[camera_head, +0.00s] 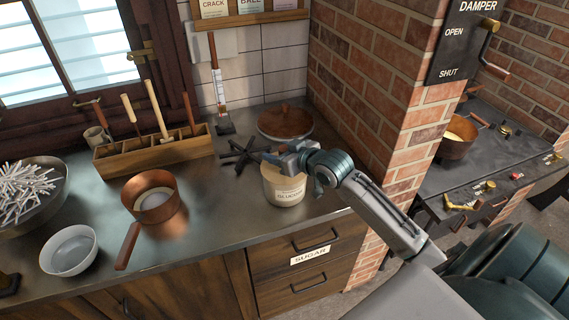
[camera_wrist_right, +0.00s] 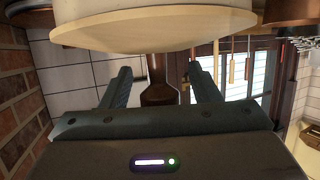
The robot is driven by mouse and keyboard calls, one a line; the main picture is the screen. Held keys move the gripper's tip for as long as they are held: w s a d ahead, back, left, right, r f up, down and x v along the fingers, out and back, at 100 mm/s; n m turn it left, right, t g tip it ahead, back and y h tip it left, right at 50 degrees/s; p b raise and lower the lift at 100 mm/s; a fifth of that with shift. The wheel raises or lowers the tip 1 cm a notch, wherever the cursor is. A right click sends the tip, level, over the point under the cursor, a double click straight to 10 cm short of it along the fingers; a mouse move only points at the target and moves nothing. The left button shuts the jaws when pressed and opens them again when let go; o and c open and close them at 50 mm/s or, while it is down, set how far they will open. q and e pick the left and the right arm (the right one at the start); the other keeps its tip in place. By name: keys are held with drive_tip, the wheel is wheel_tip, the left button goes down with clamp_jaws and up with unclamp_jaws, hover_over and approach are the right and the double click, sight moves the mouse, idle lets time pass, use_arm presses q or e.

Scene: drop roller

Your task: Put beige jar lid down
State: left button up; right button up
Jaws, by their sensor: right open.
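The beige jar lid (camera_head: 273,172) sits on top of the cream jar labelled glucose (camera_head: 287,192) on the metal counter, partly hidden by my right gripper. In the right wrist view, which looks upside down, the beige lid (camera_wrist_right: 155,42) rests against the pale jar (camera_wrist_right: 150,12). A dark brown knob-like piece (camera_wrist_right: 158,85) shows at the lid, between the fingers. My right gripper (camera_head: 292,165) is at the lid's top; its fingers in the wrist view (camera_wrist_right: 162,90) are open, with gaps to the brown piece on both sides. My left gripper is out of view.
A black trivet (camera_head: 239,157) lies left of the jar, and a round copper lid (camera_head: 285,121) behind it. A copper pan (camera_head: 154,196), white bowl (camera_head: 69,250) and wooden tool box (camera_head: 153,152) stand further left. A brick pillar (camera_head: 365,90) rises at right.

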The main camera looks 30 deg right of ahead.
drive_tip(key=c, duration=1.1)
